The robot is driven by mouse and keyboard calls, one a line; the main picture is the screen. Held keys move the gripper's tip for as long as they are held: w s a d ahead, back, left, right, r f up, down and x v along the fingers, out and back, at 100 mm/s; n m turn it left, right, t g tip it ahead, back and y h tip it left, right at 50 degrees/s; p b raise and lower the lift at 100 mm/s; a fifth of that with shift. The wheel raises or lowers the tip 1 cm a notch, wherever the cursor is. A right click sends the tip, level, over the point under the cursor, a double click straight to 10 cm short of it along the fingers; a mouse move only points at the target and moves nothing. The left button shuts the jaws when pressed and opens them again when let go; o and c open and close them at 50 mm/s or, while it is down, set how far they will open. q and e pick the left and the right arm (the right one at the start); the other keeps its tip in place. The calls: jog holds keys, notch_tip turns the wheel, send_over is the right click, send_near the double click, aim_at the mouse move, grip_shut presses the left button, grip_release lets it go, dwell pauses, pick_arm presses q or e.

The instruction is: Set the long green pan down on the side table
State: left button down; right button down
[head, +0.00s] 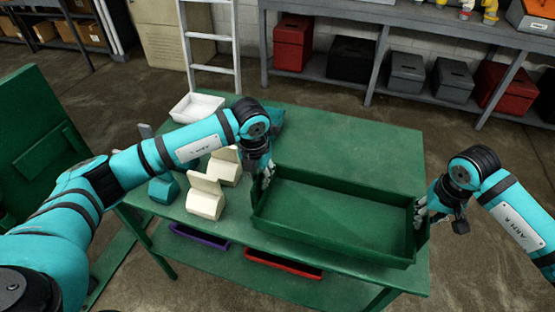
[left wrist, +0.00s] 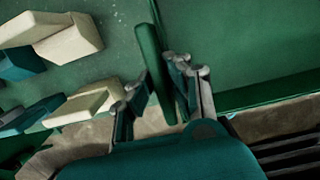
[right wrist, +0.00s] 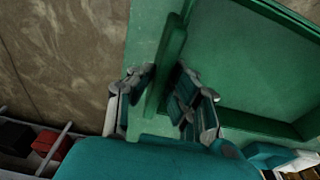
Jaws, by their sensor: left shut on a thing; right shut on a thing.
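The long green pan (head: 330,215) is an empty, shallow rectangular tray, roughly level over the right part of the green table (head: 375,150). I cannot tell whether its bottom touches the tabletop. My left gripper (head: 266,180) is shut on the pan's left end wall, which also shows between the fingers in the left wrist view (left wrist: 153,55). My right gripper (head: 422,215) is shut on the right end wall, also seen in the right wrist view (right wrist: 168,60). The pan's far left corner is partly hidden by my left arm.
Cream boxes (head: 205,198) and a teal box (head: 163,190) stand left of the pan. A white tray (head: 190,108) sits at the back left corner. Purple (head: 198,240) and red (head: 283,265) trays lie below the tabletop.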

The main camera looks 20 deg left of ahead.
pick_arm(q)
jog(key=shift+a+f, duration=0.1)
jog(key=shift+f, duration=0.05)
pick_arm(e)
jog(key=shift+f, duration=0.1)
